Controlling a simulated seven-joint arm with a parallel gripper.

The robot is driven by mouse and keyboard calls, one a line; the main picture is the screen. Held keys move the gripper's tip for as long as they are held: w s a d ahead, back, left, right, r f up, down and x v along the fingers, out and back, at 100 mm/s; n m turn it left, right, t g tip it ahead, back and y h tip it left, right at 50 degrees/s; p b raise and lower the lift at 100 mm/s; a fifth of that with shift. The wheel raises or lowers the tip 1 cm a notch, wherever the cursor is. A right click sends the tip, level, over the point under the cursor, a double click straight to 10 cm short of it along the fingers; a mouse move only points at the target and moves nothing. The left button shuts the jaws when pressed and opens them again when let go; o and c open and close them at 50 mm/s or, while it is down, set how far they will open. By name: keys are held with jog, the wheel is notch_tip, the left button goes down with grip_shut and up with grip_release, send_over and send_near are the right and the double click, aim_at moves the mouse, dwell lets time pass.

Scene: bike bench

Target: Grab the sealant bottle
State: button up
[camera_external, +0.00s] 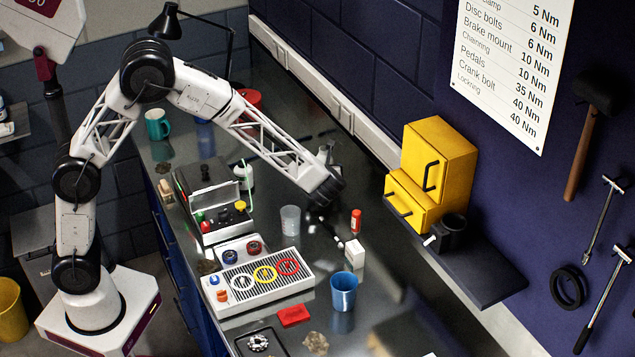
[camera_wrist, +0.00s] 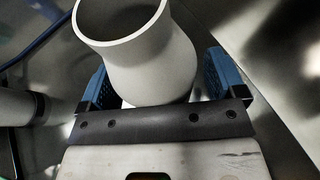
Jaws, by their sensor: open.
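My gripper (camera_external: 318,216) points down over the bench in the external view, right of the clear cup (camera_external: 290,220). It is open; in the wrist view its two blue-padded fingers (camera_wrist: 158,80) stand apart. A pale grey-white hollow piece with a wide round rim (camera_wrist: 140,60) shows between or just beyond the fingers; I cannot tell whether it is the sealant bottle. A pale bottle (camera_external: 323,153) stands behind my forearm, partly hidden. A small white bottle (camera_external: 246,176) stands farther left. No label is readable on either.
A red-orange tube (camera_external: 355,221) and a small white box (camera_external: 354,252) stand right of my gripper. A blue cup (camera_external: 344,290) and a tray with coloured rings (camera_external: 300,284) are in front. A yellow cabinet (camera_external: 445,160) is on the shelf at right.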

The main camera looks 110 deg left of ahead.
aim_at(324, 161)
dwell(0.3)
jog(key=c, duration=1.1)
jog(key=shift+r, duration=0.25)
jog(key=shift+r, duration=1.55)
jog(key=shift+s+d+r, duration=0.25)
jog(key=shift+s+d, duration=1.55)
jog(key=shift+s, duration=0.1)
jog(key=shift+s+d+r, duration=0.25)
jog(key=shift+s+d, duration=1.55)
jog(key=shift+s, duration=0.15)
jog(key=shift+s+d+r, duration=0.25)
jog(key=shift+s+d, duration=1.55)
jog(key=shift+s, duration=0.1)
jog(key=shift+s+d, duration=0.1)
